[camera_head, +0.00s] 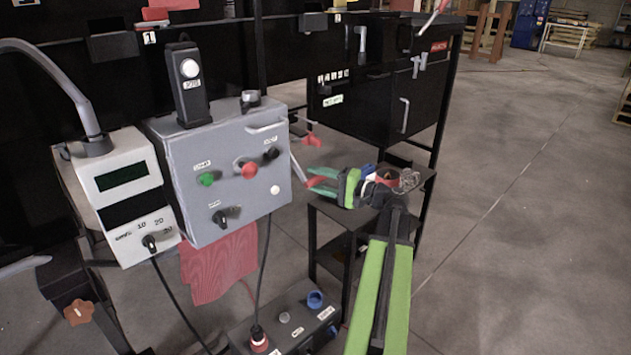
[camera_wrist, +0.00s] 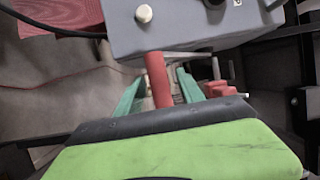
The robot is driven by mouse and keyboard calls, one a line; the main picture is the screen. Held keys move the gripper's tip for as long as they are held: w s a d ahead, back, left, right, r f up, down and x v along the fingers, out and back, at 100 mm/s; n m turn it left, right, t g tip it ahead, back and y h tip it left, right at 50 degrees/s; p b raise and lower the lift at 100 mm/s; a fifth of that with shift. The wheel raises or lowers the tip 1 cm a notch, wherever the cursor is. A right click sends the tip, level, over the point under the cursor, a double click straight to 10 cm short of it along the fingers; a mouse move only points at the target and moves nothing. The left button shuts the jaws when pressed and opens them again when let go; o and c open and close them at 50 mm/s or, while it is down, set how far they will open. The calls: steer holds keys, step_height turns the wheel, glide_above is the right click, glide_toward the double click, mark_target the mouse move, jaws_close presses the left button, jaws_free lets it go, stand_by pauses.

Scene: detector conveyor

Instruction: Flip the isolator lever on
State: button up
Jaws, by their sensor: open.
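The isolator lever, a grey rod with a red grip (camera_head: 317,182), sticks out from the right side of the grey control box (camera_head: 178,150) and slants down to the right. My gripper (camera_head: 311,178) is open, with its two teal fingers on either side of the red grip. In the wrist view the red grip (camera_wrist: 157,78) lies between the spread fingers, nearer the left one, with a gap on the right; its near end is hidden behind my gripper body. I cannot tell whether a finger touches it.
Another red part (camera_head: 312,140) shows just above, right of the box; red pieces (camera_wrist: 218,88) also lie beside my right finger in the wrist view. A white meter unit (camera_head: 127,195) stands left of the box. A dark small table (camera_head: 335,215) is below my gripper. Open floor lies right.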

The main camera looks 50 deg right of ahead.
jaws_close()
stand_by(0.3)
stand_by(1.1)
